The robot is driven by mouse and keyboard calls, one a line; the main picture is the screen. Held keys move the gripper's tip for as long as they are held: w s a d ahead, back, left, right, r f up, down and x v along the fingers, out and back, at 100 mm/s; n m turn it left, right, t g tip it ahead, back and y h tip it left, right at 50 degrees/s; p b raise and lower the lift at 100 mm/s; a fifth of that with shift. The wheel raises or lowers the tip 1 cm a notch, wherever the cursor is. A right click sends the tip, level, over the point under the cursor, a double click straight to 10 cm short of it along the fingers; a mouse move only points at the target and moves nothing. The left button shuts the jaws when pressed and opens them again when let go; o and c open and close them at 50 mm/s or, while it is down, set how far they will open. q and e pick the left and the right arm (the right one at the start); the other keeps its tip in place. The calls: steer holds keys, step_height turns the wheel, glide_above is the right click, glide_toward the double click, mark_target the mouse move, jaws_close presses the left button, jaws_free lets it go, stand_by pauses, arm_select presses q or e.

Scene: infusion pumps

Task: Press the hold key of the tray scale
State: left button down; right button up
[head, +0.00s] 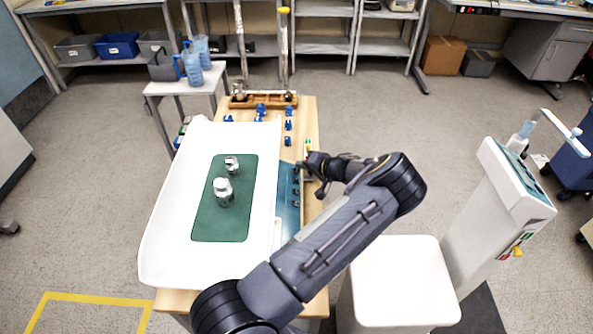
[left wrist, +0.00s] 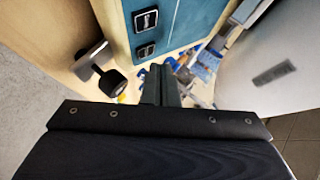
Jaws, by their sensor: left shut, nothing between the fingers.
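The tray scale has a long white curved tray (head: 167,240) and a blue panel (head: 289,215) along its right side. A column of dark keys (head: 296,192) sits on the panel; my gripper covers part of it. In the left wrist view, the blue panel (left wrist: 187,25) shows two dark keys (left wrist: 145,35); their labels are unreadable, so I cannot tell which is hold. My left gripper (head: 303,172) is over the panel's right edge, close to the keys. Its shut, empty fingers (left wrist: 160,84) point past the panel's end in the left wrist view; contact is not visible.
Two small grey-white bottles (head: 223,192) stand on the tray's green mat (head: 218,228). Several blue clips (head: 288,126) lie on the wooden table (head: 308,115) beyond. A black knob (left wrist: 113,84) juts beside the panel. A white pedestal (head: 480,225) stands at right.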

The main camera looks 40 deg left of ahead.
arm_select(q)
steer(key=shift+f, duration=0.1)
stand_by(0.7)
steer(key=shift+s+a+f+b, duration=0.15)
steer(key=shift+f+b, duration=0.15)
steer(key=shift+b, duration=0.45)
steer(key=shift+a+f+b, duration=0.1)
steer(key=shift+f+b, duration=0.2)
steer(key=shift+b, duration=0.25)
stand_by(0.4)
stand_by(0.3)
steer(key=shift+d+r, duration=0.2)
steer(key=shift+r, duration=0.5)
steer(key=shift+r, duration=0.1)
steer(key=r, duration=0.1)
steer(key=w+d+r+p, duration=0.1)
steer(key=r, duration=0.2)
steer(key=shift+w+d+r, duration=0.2)
steer(key=shift+w+d, duration=0.05)
steer(key=shift+d, duration=0.05)
